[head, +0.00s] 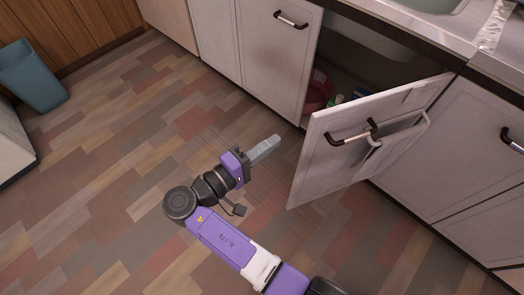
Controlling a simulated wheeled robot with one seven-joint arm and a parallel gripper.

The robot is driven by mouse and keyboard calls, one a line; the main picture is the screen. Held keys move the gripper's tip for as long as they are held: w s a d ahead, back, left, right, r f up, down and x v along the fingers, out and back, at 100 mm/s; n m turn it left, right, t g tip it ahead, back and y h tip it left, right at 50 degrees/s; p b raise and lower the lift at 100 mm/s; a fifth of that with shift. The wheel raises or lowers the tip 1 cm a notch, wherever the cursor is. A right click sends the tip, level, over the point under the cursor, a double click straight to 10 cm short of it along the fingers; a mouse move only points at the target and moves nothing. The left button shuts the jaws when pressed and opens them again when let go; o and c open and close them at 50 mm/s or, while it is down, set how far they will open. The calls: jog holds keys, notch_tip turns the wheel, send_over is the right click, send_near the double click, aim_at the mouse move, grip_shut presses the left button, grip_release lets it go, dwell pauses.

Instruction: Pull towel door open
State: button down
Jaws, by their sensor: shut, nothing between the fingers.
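The towel door (325,173) is a white cabinet door below the counter, standing partly open and swung out from the cabinet. It carries a dark curved handle (353,135). A white towel bar with a pale cloth (397,140) hangs on its face to the right of the handle. My gripper (277,140) is shut and empty, to the left of the door's free edge and apart from it.
The open cabinet shows a reddish tub (319,92) and small bottles inside. A closed white cabinet door (272,55) is to the left. A sink (432,5) is in the counter above. A blue bin (32,76) stands far left. The wood floor between is clear.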

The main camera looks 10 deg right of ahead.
jog(key=d, duration=0.2)
jog(key=s+d+b, duration=0.1)
jog(key=d, duration=0.2)
jog(key=shift+s+d, duration=0.2)
dwell(0.3)
